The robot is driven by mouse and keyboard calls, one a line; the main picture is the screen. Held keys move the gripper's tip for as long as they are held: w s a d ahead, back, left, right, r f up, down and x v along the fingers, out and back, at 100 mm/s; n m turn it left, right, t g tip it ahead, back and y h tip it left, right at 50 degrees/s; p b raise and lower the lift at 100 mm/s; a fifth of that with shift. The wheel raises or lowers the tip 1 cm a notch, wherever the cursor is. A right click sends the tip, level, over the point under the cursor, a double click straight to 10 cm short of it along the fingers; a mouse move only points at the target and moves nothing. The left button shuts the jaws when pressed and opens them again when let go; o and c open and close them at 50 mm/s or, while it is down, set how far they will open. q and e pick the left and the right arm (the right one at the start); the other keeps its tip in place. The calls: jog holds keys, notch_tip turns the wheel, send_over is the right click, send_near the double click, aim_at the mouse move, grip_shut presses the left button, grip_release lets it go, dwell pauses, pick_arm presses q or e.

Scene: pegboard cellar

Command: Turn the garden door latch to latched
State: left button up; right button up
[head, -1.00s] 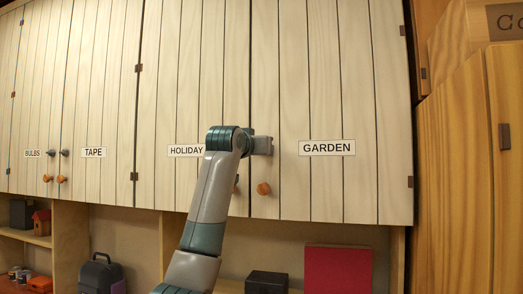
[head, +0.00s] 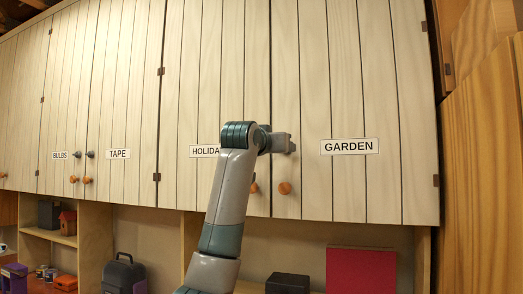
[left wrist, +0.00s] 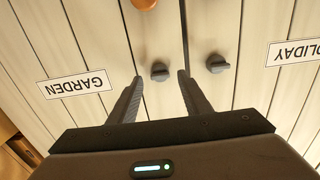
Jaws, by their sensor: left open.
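The garden door (head: 350,90) is a pale plank cabinet door with a GARDEN label (head: 349,146), and it looks closed. In the left wrist view, which is upside down, its small dark grey latch (left wrist: 160,72) shows between my fingertips. I cannot tell its exact turn angle. In the head view the latch is hidden by my left gripper (head: 288,143), which is at the door's left edge. The left gripper (left wrist: 160,76) is open, with a finger on either side of the latch and nothing visibly gripped. My right gripper is not in view.
A similar holiday door latch (left wrist: 216,63) sits close beside, across the door seam. An orange round knob (head: 285,188) is below the garden latch. A red panel (head: 360,270) and a dark box (head: 288,283) stand under the cabinet.

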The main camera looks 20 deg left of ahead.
pick_arm(q)
jog(key=s+b, duration=0.6)
jog(key=s, duration=0.8)
jog(key=shift+s+a+b, duration=0.2)
jog(key=shift+a+b, duration=0.05)
jog(key=shift+b, duration=0.1)
jog(key=shift+f, duration=0.1)
